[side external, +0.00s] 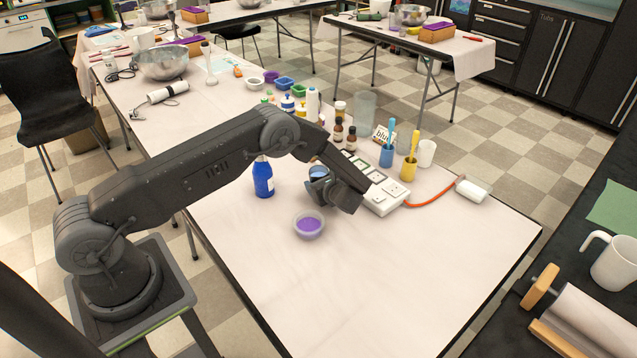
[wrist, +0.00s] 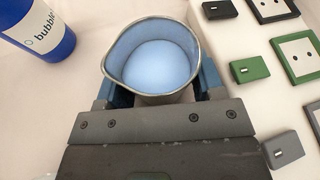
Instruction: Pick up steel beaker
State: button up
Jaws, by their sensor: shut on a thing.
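The steel beaker (wrist: 152,97) is a small metal cup with a pouring lip and a pale blue inside. In the wrist view it sits between the two fingers of my gripper (wrist: 155,88), which is shut on it. In the side external view the beaker (side external: 318,172) shows at the end of my gripper (side external: 322,185), next to the white switch box. It looks upright. Its lower part is hidden by my gripper, and I cannot tell whether its base touches the table.
A blue bottle (side external: 263,178) stands left of the beaker, and a bowl of purple stuff (side external: 309,224) sits in front. The white box (side external: 385,202) with switches is close on the right. Blue (side external: 386,155) and yellow (side external: 408,169) cups stand behind. The front table is clear.

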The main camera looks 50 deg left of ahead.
jog(key=shift+c, duration=0.7)
jog(key=shift+r, duration=0.15)
